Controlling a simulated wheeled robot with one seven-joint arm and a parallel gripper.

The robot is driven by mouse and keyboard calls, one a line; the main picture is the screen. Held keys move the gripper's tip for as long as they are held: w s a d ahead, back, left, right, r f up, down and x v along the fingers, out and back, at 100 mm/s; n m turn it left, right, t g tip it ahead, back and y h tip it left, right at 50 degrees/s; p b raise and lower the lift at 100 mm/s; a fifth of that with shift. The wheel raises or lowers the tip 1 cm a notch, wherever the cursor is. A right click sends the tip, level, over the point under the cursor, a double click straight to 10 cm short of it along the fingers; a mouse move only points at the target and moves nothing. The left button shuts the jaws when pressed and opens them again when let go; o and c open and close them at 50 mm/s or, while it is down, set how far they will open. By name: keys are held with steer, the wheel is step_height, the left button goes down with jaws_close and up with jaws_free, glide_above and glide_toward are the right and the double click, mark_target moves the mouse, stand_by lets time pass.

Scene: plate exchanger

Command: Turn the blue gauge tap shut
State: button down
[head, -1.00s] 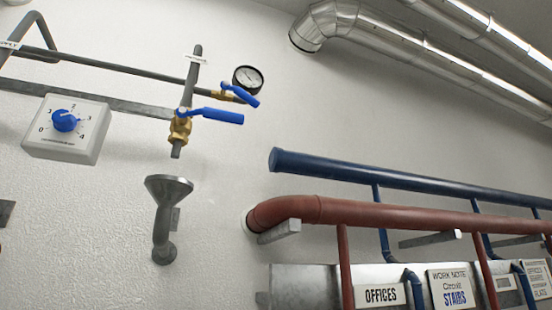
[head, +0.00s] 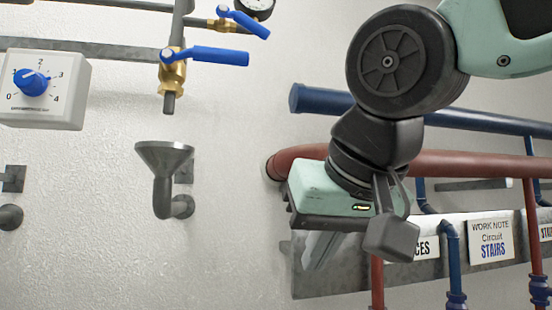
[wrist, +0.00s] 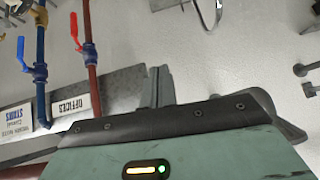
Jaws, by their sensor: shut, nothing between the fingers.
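The blue gauge tap (head: 243,23) is a small blue lever on a brass fitting, just below the round gauge (head: 255,6), at the top of the head view. Its lever slants down to the right, off the line of its pipe. The gauge is cut off by the top edge. My gripper (head: 318,252) is well below and to the right of the tap, apart from it, pointing down in front of the wall. Its fingers are together and empty in the wrist view (wrist: 157,87). The tap does not show in the wrist view.
A second, larger blue lever (head: 218,56) sits just below the gauge tap, above a grey funnel (head: 164,152). A white dial box (head: 45,88) is at left. Red (head: 470,165) and blue (head: 480,120) pipes run behind my arm. The wall between funnel and gripper is clear.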

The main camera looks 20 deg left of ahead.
step_height(320, 180, up, 20)
steer(key=a+m+t+y+p, duration=0.1)
steer(key=a+t+y+p, duration=0.1)
steer(key=a+p, duration=0.15)
steer(key=m+t+y+p, duration=0.3)
steer(key=m+t+p, duration=0.1)
steer(key=p, duration=0.1)
glide_toward(243, 21)
steer(key=w+d+r, duration=0.2)
steer(key=d+r, duration=0.3)
steer(key=r, duration=0.1)
steer(key=shift+w+a+f+p, duration=0.65)
steer(key=shift+w+a+f, duration=0.25)
steer(key=shift+w+a, duration=0.25)
steer(key=shift+w+a+f+p, duration=0.7)
steer(key=shift+w+a+f, duration=0.2)
steer(key=shift+a, duration=0.35)
steer(key=shift+w+a+f+p, duration=0.65)
steer(key=shift+w+a+f, duration=0.2)
steer(key=shift+w+a, duration=0.3)
steer(key=shift+s, duration=0.1)
steer(key=shift+f+b, duration=0.25)
steer(key=shift+b, duration=0.5)
